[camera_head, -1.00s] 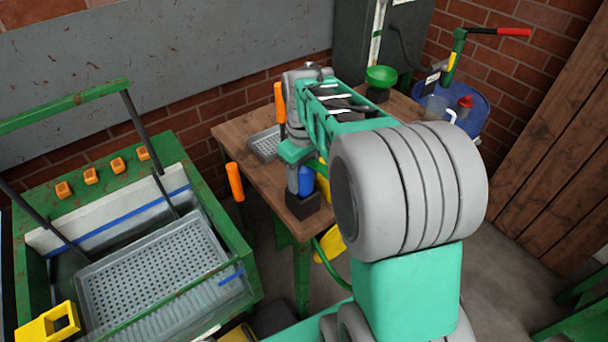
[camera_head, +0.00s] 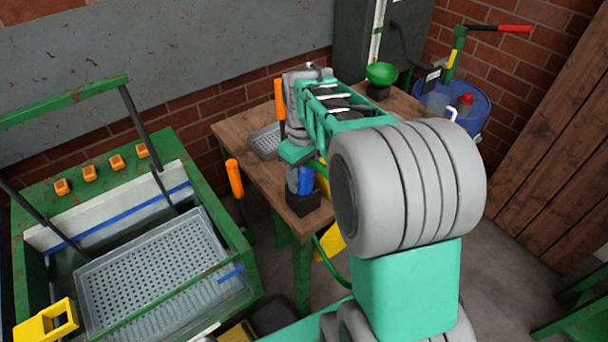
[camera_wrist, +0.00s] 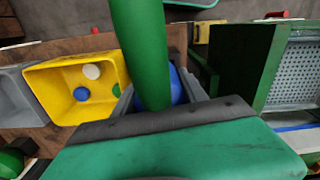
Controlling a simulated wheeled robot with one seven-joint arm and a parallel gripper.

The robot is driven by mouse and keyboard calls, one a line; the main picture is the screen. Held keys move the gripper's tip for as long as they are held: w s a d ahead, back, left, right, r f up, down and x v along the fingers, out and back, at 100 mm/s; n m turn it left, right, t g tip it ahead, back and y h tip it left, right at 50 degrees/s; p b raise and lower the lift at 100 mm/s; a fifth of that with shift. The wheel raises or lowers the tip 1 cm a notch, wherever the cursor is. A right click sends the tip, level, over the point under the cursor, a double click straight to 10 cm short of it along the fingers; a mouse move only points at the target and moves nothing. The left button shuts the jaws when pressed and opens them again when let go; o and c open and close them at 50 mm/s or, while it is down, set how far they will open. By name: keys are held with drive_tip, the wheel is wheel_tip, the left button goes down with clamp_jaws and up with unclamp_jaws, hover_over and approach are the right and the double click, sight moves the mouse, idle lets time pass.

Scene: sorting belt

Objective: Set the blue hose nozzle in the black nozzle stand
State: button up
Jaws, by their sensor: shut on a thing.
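The blue hose nozzle (camera_head: 306,180) is upright at the near corner of the wooden table. My gripper (camera_head: 299,179) is shut on it. The black nozzle stand (camera_head: 303,204) is directly below the nozzle, and the nozzle's lower end meets the stand's top in the head view. I cannot tell how deep it sits, or whether it is inside. In the wrist view the blue nozzle (camera_wrist: 178,86) shows between my gripper's fingers (camera_wrist: 158,94), mostly hidden behind a thick green tube (camera_wrist: 140,50).
A grey tray (camera_head: 265,141) and a green funnel (camera_head: 382,74) are on the table. A yellow bin (camera_wrist: 48,82) holds small round things. An orange-handled tool (camera_head: 234,180) stands between table and green wash bench (camera_head: 240,262). A blue drum (camera_head: 470,112) is at the back right.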

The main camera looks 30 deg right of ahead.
drive_tip(key=o, duration=1.3)
wheel_tip(320, 180, up, 8)
drive_tip(key=shift+f, duration=0.1)
